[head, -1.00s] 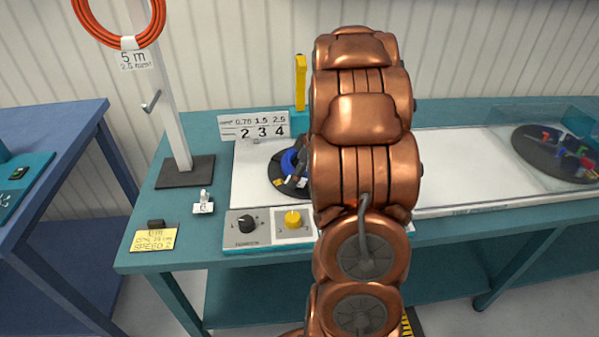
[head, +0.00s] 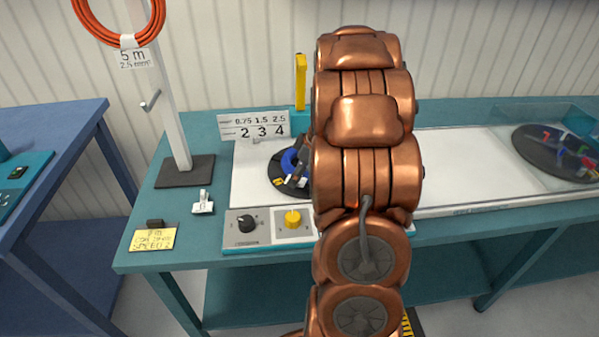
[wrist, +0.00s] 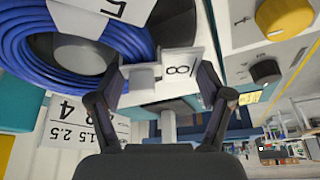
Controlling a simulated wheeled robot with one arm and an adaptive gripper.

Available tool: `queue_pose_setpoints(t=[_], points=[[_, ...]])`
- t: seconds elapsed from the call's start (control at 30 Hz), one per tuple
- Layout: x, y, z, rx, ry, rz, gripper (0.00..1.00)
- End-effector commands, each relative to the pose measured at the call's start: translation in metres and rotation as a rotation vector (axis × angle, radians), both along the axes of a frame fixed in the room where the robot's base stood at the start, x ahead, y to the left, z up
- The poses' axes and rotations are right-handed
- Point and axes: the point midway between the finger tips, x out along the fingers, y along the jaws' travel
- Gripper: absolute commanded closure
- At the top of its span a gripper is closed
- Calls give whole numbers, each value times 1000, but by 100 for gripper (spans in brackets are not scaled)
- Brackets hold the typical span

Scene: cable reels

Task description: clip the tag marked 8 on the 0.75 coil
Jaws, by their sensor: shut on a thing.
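My gripper (wrist: 160,88) is shut on a white tag marked 8 (wrist: 180,66), which shows between its two dark fingers in the wrist view. The blue coil (wrist: 28,45) lies at the upper left of that view, and the tag is right at its edge. I cannot tell whether the tag's clip grips the coil. In the head view the blue coil (head: 288,160) sits on a dark round turntable, partly hidden by my copper arm. Another white tag (wrist: 112,8) with a partly cut-off mark shows by the coil in the wrist view.
A sign (head: 253,126) pairing 0.75, 1.5, 2.5 with 2, 3, 4 stands behind the turntable. A control panel with a black knob (head: 246,223) and yellow knob (head: 292,218) is in front. A small white clip (head: 203,203) and a yellow note (head: 153,239) lie left.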

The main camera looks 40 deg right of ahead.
Motion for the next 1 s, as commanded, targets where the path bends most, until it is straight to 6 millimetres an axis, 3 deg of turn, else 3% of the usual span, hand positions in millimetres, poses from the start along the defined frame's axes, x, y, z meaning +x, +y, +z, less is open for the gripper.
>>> queue_pose_setpoints(t=[0.77, 0.8, 1.0], points=[[-1, -1, -3, -1, 3, 0, 52], [-1, -1, -3, -1, 3, 0, 19], [0, 0, -2, -1, 2, 1, 0]])
